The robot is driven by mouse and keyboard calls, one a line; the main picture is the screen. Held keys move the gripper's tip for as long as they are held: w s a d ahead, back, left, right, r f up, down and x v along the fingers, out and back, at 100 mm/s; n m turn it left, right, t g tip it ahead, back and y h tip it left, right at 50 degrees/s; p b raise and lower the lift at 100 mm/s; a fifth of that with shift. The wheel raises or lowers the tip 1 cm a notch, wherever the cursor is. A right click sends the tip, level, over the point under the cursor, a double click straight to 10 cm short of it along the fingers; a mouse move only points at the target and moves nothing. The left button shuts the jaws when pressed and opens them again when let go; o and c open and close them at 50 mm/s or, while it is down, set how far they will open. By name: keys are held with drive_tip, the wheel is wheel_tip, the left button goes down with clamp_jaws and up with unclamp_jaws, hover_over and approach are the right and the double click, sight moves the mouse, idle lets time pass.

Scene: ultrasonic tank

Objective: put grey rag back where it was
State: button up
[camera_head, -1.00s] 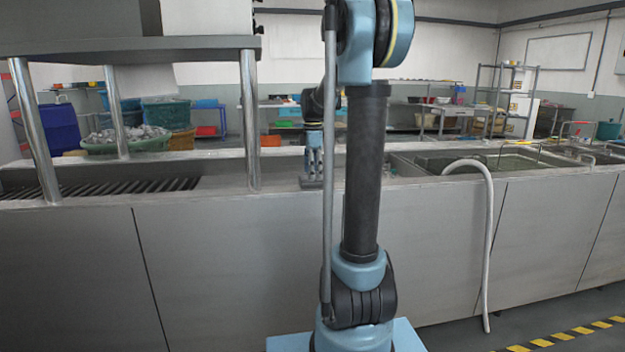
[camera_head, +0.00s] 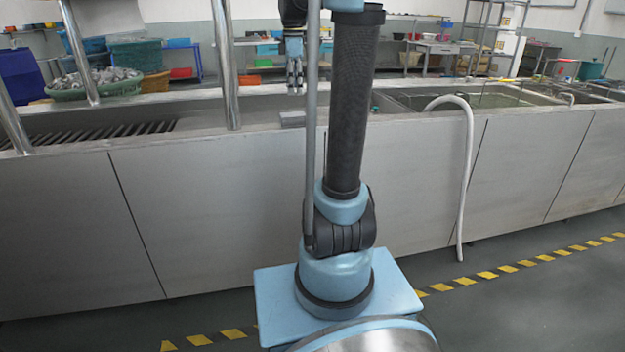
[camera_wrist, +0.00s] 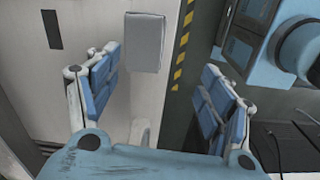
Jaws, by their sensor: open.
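The grey rag (camera_head: 293,118) lies as a small flat block on the near rim of the long steel tank unit (camera_head: 230,180). In the wrist view the rag (camera_wrist: 145,42) is a plain grey rectangle on the pale rim, close to its edge. My gripper (camera_head: 295,91) hangs above the rag, pointing down, with a visible gap between them. In the wrist view my gripper (camera_wrist: 162,65) has its blue-padded fingers spread wide, with nothing between them. The rag appears beyond the fingertips, nearer the left finger.
A slatted basin (camera_head: 95,138) is on the left, beside metal posts (camera_head: 225,65). A water-filled tank (camera_head: 495,100) is on the right, with a white hose (camera_head: 467,165) over its front. Yellow-black floor tape (camera_head: 486,275) runs before the unit.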

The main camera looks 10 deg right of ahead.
drive_tip(key=s+f+m+t, duration=0.1)
drive_tip(key=s+f+m, duration=0.7)
drive_tip(key=s+f, duration=0.4)
drive_tip(key=s+f+m+t, duration=0.1)
drive_tip(key=s+f+m, duration=0.7)
drive_tip(key=s, duration=1.1)
wheel_tip(320, 180, down, 4)
drive_tip(key=shift+s+f, duration=0.25)
drive_tip(key=shift+s, duration=0.15)
drive_tip(key=shift+w, duration=0.1)
